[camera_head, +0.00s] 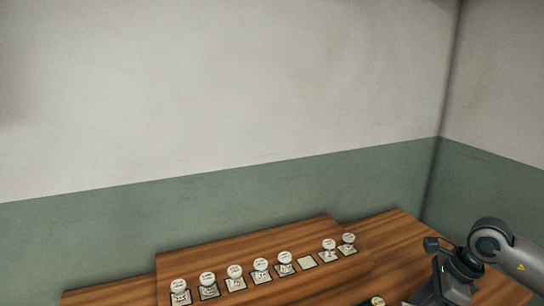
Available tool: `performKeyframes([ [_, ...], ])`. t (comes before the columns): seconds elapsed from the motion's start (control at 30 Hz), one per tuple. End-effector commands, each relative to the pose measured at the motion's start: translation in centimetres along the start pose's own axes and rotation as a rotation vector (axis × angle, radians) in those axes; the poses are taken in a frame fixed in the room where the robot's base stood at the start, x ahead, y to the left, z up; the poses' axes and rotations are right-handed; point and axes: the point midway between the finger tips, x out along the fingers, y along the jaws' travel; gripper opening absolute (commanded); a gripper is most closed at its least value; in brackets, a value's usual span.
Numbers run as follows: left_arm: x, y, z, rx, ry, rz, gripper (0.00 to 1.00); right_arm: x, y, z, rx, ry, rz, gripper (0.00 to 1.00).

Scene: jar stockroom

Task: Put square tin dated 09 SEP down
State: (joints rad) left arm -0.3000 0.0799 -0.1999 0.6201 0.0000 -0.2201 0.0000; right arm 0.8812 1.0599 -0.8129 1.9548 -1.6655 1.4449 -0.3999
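My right arm comes in from the right, and its gripper (440,291) points down over the wooden table at the bottom edge. Its fingertips are cut off or too dark to make out, so I cannot tell whether it is open or holds anything. A small round pale top with a dark rim (377,301) shows at the bottom edge, left of this gripper; most of it is out of frame. I cannot make out a square tin or the date 09 SEP. My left gripper is not in view.
Several white-lidded jars (261,266) stand in a row on pale square mats on a raised wooden step (335,277). One mat (307,262) is bare, right of the middle. The wooden table (395,238) is clear right of the step. A green-and-white wall (200,215) stands behind.

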Motion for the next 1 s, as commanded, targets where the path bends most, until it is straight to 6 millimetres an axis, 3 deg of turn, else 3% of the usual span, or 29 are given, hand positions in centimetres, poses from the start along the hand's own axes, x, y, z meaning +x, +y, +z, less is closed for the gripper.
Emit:
performKeyframes([
  [0.37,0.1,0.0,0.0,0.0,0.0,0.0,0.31,1.7,4.5,2.5,-0.606,-0.001,0.251,0.1],
  [0.8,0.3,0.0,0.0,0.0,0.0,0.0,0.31,3.0,11.3,4.9,-1.463,0.003,0.606,0.1],
  [1.0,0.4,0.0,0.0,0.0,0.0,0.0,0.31,3.2,13.6,5.4,-1.742,0.003,0.722,0.1],
])
